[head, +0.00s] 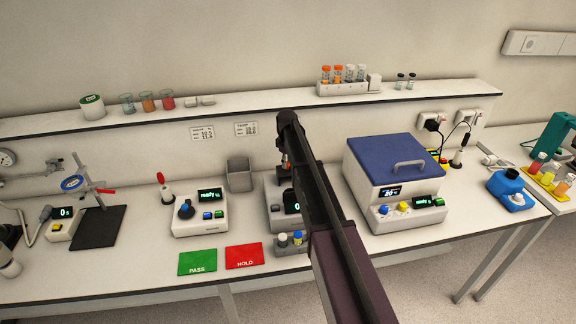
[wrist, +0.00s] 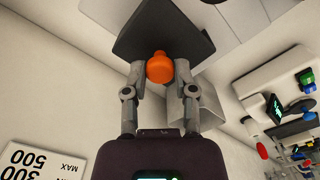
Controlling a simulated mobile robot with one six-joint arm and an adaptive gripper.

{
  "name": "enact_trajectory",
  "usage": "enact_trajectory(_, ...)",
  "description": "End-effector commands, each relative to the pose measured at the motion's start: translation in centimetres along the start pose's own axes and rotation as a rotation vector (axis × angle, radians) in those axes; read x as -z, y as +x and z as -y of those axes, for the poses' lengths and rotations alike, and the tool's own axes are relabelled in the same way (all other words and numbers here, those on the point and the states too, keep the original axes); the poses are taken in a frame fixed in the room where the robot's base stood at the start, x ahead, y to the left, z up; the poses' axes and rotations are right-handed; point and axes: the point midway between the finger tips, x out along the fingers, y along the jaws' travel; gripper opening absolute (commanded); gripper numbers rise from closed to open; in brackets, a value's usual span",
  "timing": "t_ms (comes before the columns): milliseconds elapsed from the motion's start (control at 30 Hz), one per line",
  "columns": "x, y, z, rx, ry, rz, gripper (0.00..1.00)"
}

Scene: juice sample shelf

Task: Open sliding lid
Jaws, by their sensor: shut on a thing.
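My gripper (wrist: 160,70) is shut on an orange knob (wrist: 160,66) in the wrist view, with one finger on each side. A dark flat panel (wrist: 150,25) lies right behind the knob; I cannot tell if it is the sliding lid. In the head view my dark arm reaches over a light grey device (head: 274,188) with a lit display and hides much of it. The gripper and knob are mostly hidden there behind the arm. A closed blue lid (head: 380,152) with a grey handle covers a white box at right, apart from my gripper.
A grey bin (head: 239,175) stands just left of my arm. A white device (head: 200,222) with a blue knob is further left. Green (head: 197,262) and red (head: 244,256) mats lie in front. The wall shelf (head: 240,110) holds a tube rack (head: 340,89).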

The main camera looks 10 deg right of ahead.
Motion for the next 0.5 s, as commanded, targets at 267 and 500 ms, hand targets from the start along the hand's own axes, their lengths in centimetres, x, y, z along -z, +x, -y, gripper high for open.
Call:
enact_trajectory(267, -0.03, 0.02, 0.05, 0.000, 0.000, 0.000, 0.70)
enact_trajectory(500, -0.04, 0.01, 0.05, 0.000, 0.000, 0.000, 0.70)
